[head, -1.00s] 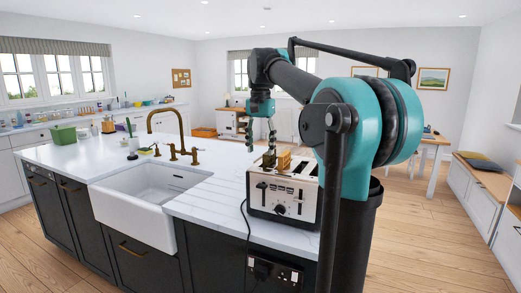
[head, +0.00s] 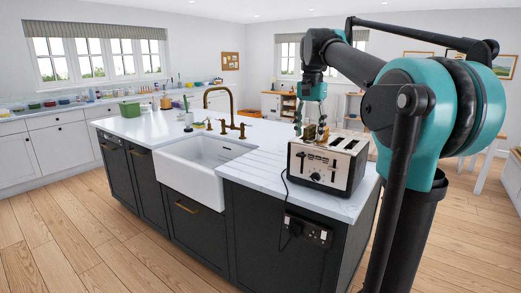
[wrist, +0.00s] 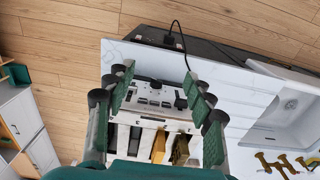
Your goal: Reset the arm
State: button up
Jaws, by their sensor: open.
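A silver and black toaster (head: 315,176) stands on the white island worktop near its right front corner. Golden and darker slices stick up from its slots in the head view. The wrist view shows the toaster (wrist: 155,101) from above, with a golden slice (wrist: 159,146) and a darker slice (wrist: 180,150) in neighbouring slots and other slots dark. My gripper (head: 312,121) points down over the toaster. In the wrist view my gripper (wrist: 160,90) is open, its green-padded fingers wide apart with nothing held between them.
A white sink (head: 190,165) with a brass tap (head: 231,103) is left of the toaster. The toaster's black cable (head: 285,205) runs to a socket (head: 307,229) on the island front. Wooden floor (head: 90,240) lies open in front of the island.

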jog(key=s+d+f+n+t, duration=0.1)
jog(key=s+f+n, duration=0.15)
jog(key=f, duration=0.75)
jog(key=s+d+f+n+t, duration=0.1)
jog(key=s+f, duration=0.3)
jog(key=f, duration=0.6)
jog(key=s+d+f+n+t, duration=0.1)
jog(key=s+f+n+t, duration=0.1)
jog(key=s+f, duration=1.4)
notch_tip(320, 180, down, 3)
jog(key=shift+d+f+n, duration=0.1)
jog(key=shift+d+n, duration=0.05)
jog(key=shift+n, duration=0.7)
jog(key=shift+s, duration=0.1)
jog(key=shift+c, duration=0.2)
